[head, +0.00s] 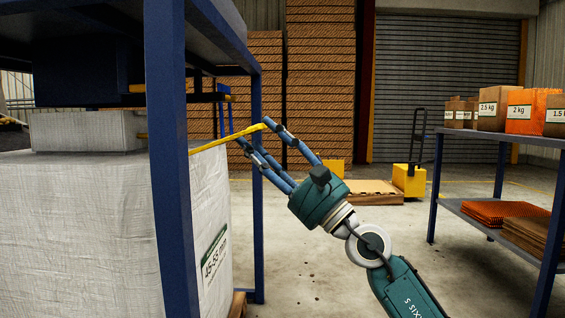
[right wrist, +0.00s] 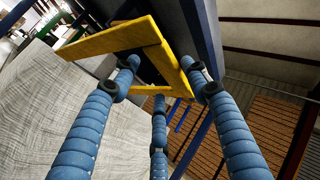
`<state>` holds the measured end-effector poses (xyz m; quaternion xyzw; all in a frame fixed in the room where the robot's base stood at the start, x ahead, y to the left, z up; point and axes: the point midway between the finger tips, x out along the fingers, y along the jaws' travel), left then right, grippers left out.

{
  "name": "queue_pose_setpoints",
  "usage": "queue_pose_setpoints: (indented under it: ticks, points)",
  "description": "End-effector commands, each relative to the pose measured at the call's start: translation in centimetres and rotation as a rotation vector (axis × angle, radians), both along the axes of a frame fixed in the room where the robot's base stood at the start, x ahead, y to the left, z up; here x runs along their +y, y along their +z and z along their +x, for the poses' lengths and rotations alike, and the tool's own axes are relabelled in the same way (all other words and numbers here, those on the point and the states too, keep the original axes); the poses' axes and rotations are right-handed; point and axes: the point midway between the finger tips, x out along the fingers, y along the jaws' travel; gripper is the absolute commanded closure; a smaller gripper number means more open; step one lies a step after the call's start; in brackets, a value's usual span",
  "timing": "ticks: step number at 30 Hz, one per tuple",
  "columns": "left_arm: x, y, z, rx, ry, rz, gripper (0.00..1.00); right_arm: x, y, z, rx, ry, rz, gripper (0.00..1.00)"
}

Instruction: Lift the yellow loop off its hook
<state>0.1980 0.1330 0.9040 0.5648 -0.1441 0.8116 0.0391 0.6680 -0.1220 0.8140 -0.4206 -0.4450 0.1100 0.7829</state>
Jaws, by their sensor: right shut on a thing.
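The yellow loop (head: 226,138) shows in the head view as a thin yellow strip running from behind the blue post to my right gripper (head: 256,132). In the right wrist view the loop (right wrist: 112,41) is a flat, angular yellow band with a dark gap inside. The blue fingers of my right gripper (right wrist: 163,80) are closed in around its near end, and the gripper is shut on it. The hook cannot be made out in either view, so I cannot tell whether the loop still touches it. My left gripper is not in view.
A blue frame post (head: 170,160) stands left of my right gripper. A large white sack (head: 80,220) fills the frame below the loop. A shelf (head: 462,207) with boxes stands at the right. The floor (head: 330,260) between them is open.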

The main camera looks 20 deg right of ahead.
Motion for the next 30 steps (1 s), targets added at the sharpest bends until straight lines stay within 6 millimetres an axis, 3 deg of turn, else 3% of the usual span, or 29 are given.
queue_pose_setpoints:
  ticks: [1, 13, 20, 30]
  points:
    - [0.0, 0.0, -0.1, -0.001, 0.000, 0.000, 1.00, 0.0, -1.4, -0.5, 0.012, 0.008, -0.012, 0.60]
    - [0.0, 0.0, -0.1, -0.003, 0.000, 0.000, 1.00, -4.6, -5.4, -4.9, 0.006, 0.002, 0.001, 0.60]
    - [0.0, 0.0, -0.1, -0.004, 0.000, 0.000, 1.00, -5.7, -6.3, -6.0, 0.001, 0.002, 0.003, 0.60]
    - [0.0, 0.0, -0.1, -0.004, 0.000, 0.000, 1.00, -5.8, -6.3, -6.1, 0.001, 0.000, 0.003, 0.60]
